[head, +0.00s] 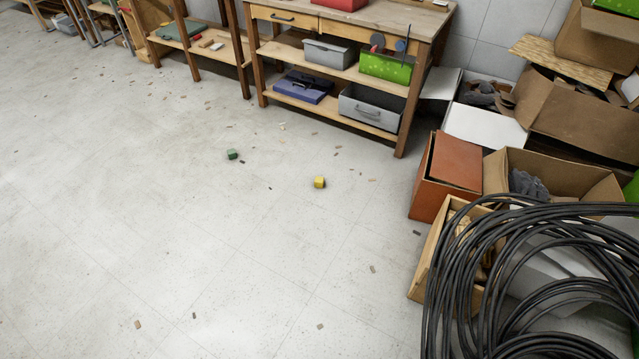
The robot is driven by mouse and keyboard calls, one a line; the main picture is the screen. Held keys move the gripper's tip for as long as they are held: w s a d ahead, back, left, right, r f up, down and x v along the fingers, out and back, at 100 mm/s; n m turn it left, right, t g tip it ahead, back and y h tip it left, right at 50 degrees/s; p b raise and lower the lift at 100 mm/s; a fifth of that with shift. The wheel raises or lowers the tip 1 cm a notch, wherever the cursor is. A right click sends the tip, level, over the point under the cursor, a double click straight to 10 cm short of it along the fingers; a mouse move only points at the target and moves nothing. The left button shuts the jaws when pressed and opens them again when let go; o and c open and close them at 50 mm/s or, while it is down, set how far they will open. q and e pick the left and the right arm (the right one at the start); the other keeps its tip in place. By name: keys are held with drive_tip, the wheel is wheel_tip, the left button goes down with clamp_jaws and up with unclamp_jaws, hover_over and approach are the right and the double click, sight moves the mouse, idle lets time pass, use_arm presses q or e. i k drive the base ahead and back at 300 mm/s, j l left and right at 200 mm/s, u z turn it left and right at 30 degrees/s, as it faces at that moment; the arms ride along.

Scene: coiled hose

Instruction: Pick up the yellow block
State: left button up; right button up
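The yellow block (319,183) is a small cube. It lies on the grey tiled floor, a little in front of the workbench and near the middle of the head view. Bare floor surrounds it, and nothing touches it. A small green block (232,154) lies on the floor to its left and slightly farther back. Neither of my grippers shows in the head view.
A wooden workbench (352,78) with boxes on its shelves stands behind the blocks. Cardboard boxes (570,110) and an orange-brown box (456,165) crowd the right side. A coiled black hose (440,300) fills the lower right. The left and front floor is open, with small scattered scraps.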

sight(318, 182)
drive_tip(key=i+j+z, duration=0.1)
drive_tip(key=z, duration=0.25)
drive_tip(key=i+j+z, duration=0.15)
drive_tip(key=i+z, duration=0.25)
drive_tip(key=j+z, duration=0.2)
drive_tip(key=z, duration=0.15)
drive_tip(key=i, duration=0.05)
